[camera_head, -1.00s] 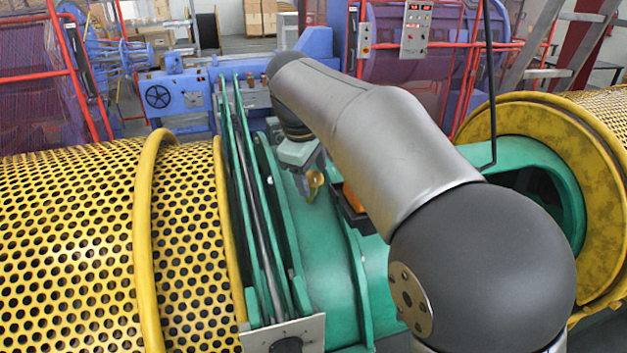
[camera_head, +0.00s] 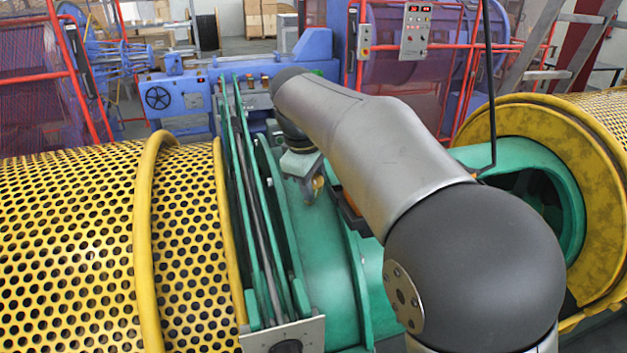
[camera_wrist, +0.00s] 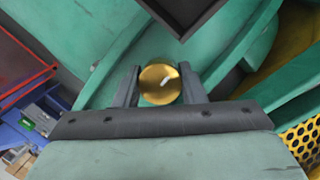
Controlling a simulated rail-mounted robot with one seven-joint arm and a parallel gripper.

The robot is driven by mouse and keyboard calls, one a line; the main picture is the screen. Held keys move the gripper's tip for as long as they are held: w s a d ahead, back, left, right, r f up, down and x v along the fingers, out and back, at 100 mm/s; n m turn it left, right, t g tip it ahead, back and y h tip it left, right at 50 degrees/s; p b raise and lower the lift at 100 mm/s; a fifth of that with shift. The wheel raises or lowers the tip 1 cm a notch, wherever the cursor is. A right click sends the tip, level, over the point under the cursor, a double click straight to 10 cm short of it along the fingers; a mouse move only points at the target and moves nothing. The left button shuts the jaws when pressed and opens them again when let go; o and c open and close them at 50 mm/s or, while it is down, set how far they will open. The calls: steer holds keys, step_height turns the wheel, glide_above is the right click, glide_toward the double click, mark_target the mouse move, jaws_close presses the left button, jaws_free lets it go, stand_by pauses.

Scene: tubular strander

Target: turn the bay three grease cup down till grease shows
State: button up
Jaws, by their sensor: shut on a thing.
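The brass grease cup (camera_wrist: 160,85) shows in the wrist view as a round gold cap seen from above, with a small pale mark on its face. My gripper (camera_wrist: 160,88) has one finger on each side of it and is shut on it. In the head view the brass cup (camera_head: 318,184) shows only in part below my gripper (camera_head: 312,188), on the green housing (camera_head: 318,240). My arm hides much of the area to the right of it. I cannot tell whether the pale mark is grease or a glint.
A dark tray (camera_wrist: 190,12) sits close beyond the cup in the wrist view. Green upright plates (camera_head: 262,200) stand just left of my gripper. A yellow perforated drum (camera_head: 75,240) fills the left, and a yellow ring (camera_head: 590,190) stands at the right.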

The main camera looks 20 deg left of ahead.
steer(key=m+g+p, duration=0.1)
steer(key=m+p, duration=0.1)
steer(key=m, duration=0.1)
steer(key=shift+r+m+y+p, duration=0.15)
steer(key=shift+m+y+p, duration=0.15)
steer(key=shift+m+p, duration=0.1)
steer(key=m+g+p, duration=0.1)
steer(key=m, duration=0.3)
steer(key=shift+y+p, duration=0.3)
steer(key=shift+y, duration=0.1)
steer(key=m+y, duration=0.1)
steer(key=m, duration=0.3)
steer(key=shift+g+p, duration=0.3)
steer(key=shift+m+y, duration=0.7)
steer(key=shift+m, duration=1.3)
steer(key=o, duration=1)
